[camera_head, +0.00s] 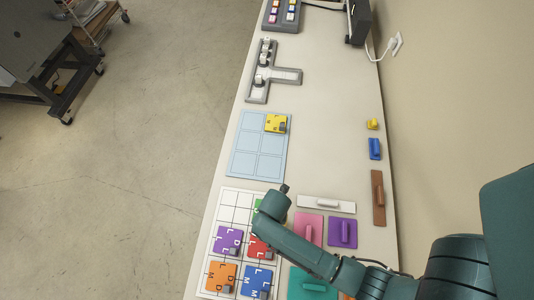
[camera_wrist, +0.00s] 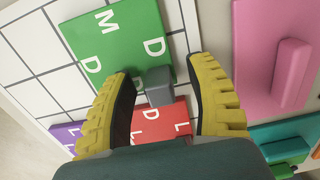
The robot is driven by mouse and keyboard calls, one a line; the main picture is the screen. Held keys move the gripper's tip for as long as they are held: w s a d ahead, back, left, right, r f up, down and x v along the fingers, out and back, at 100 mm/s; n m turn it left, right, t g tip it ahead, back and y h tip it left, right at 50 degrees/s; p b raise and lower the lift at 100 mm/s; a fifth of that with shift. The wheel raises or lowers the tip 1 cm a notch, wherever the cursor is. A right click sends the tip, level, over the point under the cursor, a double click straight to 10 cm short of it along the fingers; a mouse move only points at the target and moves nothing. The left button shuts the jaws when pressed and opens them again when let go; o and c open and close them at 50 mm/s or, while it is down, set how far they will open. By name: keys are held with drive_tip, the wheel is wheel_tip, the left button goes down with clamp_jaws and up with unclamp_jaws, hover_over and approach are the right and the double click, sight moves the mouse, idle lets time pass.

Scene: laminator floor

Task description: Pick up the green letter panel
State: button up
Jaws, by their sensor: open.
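The green letter panel (camera_wrist: 115,37) lies on the white gridded board (camera_wrist: 30,45). It carries the letters M and D and has a grey block-shaped handle (camera_wrist: 158,84) at its corner. In the wrist view my gripper (camera_wrist: 165,75) is open, its two yellow fingers on either side of the grey handle. I cannot tell whether a finger touches the handle. In the head view only a sliver of the green panel (camera_head: 257,204) shows, as my arm hides most of it. The fingertips are hidden there.
A red panel (camera_wrist: 165,118) lies close by on the board, with purple (camera_head: 228,240), orange (camera_head: 221,276) and blue (camera_head: 257,281) panels. Pink (camera_wrist: 270,65) and other handled plates lie to the right. A yellow panel (camera_head: 275,123) sits on the light-blue grid board (camera_head: 246,160).

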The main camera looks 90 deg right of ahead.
drive_tip(key=shift+f, duration=0.25)
clamp_jaws()
drive_tip(key=shift+r, duration=0.15)
